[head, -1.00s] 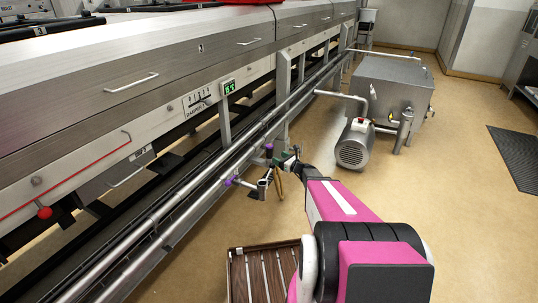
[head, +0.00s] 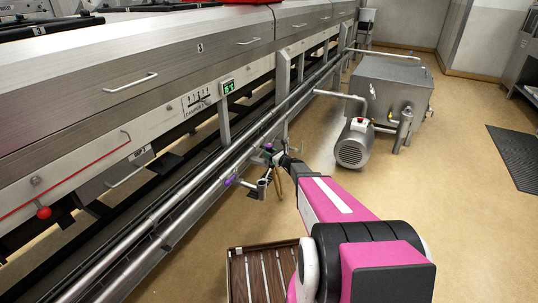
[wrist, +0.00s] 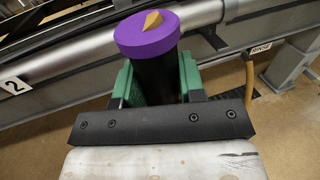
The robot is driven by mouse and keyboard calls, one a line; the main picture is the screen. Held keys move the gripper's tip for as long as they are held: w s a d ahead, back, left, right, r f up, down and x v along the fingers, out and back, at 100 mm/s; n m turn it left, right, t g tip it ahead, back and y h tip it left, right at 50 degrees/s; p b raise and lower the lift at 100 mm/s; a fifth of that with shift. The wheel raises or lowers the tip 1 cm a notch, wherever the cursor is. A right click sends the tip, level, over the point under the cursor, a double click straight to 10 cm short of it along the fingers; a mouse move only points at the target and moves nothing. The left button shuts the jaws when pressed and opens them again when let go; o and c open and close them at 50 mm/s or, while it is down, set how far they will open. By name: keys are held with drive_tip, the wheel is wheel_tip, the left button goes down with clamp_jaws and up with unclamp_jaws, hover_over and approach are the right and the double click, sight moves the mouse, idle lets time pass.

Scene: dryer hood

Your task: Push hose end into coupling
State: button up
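In the wrist view, the green fingers of my gripper (wrist: 160,88) flank a black cylinder with a wide purple end (wrist: 148,34) carrying a tan wedge mark; it looks like the hose end. The fingers appear closed on the black part. In the head view, my gripper (head: 276,158) is small, beside the long steel pipes. Just below it is a metal fitting (head: 262,186) on a short branch with a purple ring (head: 229,181), which may be the coupling. I cannot tell whether the hose end touches a coupling; its far side is hidden.
The long steel machine (head: 130,85) and its pipes (head: 200,190) line the left. A motor (head: 354,145) and steel tank (head: 395,90) stand beyond my arm. A slatted wooden piece (head: 262,275) lies at the front. The floor at right is free up to a dark mat (head: 515,155).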

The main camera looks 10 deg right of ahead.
sight(270, 145)
drive_tip(key=c, duration=0.3)
drive_tip(key=shift+c, duration=0.2)
wheel_tip(270, 145, up, 10)
drive_tip(key=shift+r, duration=0.1)
idle(0.4)
